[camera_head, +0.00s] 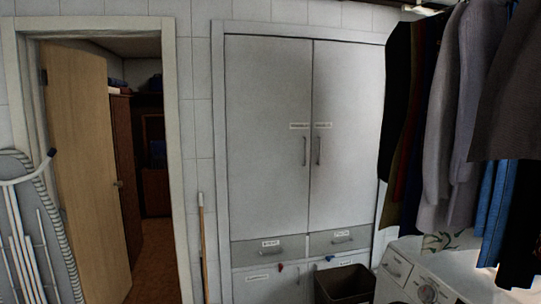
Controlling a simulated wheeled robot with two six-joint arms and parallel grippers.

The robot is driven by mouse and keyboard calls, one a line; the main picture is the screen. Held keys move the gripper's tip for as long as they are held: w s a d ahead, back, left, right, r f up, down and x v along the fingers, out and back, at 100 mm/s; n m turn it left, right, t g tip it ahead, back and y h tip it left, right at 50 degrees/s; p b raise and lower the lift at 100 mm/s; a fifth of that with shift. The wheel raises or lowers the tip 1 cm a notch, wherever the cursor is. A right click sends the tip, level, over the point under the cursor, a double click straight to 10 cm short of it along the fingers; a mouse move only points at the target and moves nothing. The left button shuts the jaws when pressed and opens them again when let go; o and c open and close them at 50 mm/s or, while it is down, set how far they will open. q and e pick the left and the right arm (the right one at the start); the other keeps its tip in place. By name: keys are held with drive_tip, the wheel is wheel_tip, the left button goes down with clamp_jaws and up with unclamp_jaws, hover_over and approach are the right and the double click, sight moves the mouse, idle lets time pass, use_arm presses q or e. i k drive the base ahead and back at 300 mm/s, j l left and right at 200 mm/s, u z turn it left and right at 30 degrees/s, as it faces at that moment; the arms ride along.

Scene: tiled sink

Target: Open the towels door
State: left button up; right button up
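A tall grey-white built-in cabinet stands straight ahead, with an upper left door (267,90) and an upper right door (347,95). Both are shut, and their vertical handles (305,151) and (318,151) flank the middle seam. Small labels (299,126) and (323,125) sit above the handles. Below are two shut labelled drawers (255,252) and (325,245). Under them are labelled lower doors (262,290), partly cut off by the frame. The label text is too small to read, so I cannot tell which door is for towels. Neither gripper is in view.
A brown bin (345,284) stands before the lower right door. A white washing machine (425,278) and hanging clothes (455,110) fill the right side. A wooden stick (203,245) leans left of the cabinet. An open wooden room door (90,170) and ironing board (30,235) are at left.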

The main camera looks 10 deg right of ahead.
sight(268, 80)
drive_tip(key=i+l+z, duration=0.4)
drive_tip(key=i, duration=0.4)
drive_tip(key=i+z, duration=0.35)
drive_tip(key=i, duration=0.45)
drive_tip(key=i+z, duration=0.4)
drive_tip(key=i, duration=0.45)
drive_tip(key=j, duration=0.1)
